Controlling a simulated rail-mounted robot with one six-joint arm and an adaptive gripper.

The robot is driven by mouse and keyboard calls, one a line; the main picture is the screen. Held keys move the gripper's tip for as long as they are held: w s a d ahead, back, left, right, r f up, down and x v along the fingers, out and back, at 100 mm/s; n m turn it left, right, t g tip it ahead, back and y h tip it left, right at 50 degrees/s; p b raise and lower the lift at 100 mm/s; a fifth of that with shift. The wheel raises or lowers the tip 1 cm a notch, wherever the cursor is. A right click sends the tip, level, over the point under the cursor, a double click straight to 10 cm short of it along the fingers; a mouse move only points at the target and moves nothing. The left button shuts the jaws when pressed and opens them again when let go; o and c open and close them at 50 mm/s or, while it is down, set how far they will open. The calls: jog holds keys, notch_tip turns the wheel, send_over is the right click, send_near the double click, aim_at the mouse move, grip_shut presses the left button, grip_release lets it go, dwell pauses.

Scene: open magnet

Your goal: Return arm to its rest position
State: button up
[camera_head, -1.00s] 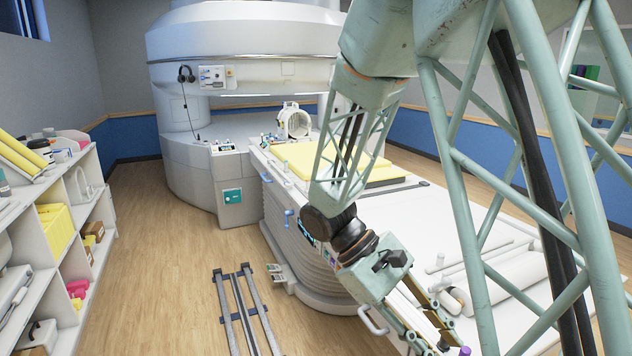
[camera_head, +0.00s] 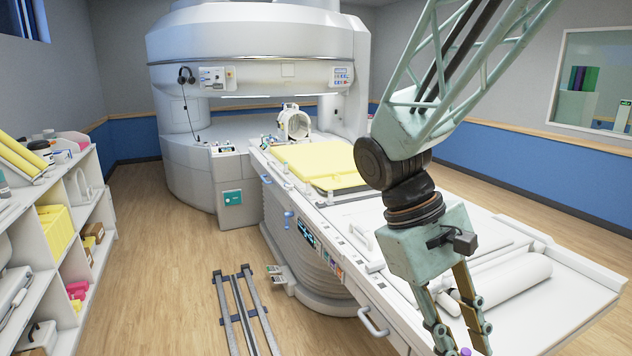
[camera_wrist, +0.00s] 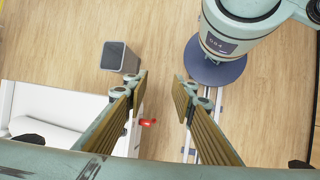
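My gripper (camera_head: 465,338) hangs fingers-down at the lower right of the head view, over the near end of the white patient table (camera_head: 560,287). In the wrist view my gripper (camera_wrist: 160,80) has its two ribbed fingers well apart, with bare floor showing between them and nothing held. It is open and empty. My arm rises from the gripper to the upper right of the head view. The lowest part of the fingers is close to the bottom edge of the head view, so their height over the table is hard to tell.
The white open magnet (camera_head: 250,80) stands at the back. A yellow pad (camera_head: 320,165) and a white roll (camera_head: 505,282) lie on the table. White shelves (camera_head: 72,255) line the left wall. Metal rails (camera_head: 245,310) lie on the floor.

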jog(key=s+a+r+m+t+y, duration=0.1)
jog(key=s+r+m+t+y, duration=0.1)
jog(key=s+r, duration=0.3)
jog(key=s+a+r+m+t+y, duration=0.2)
jog(key=s+r+t, duration=0.3)
jog(key=s, duration=0.3)
jog(key=shift+s+r+y, duration=0.15)
jog(key=shift+r+y, duration=0.15)
dwell(0.7)
jog(key=shift+a, duration=0.1)
dwell(1.2)
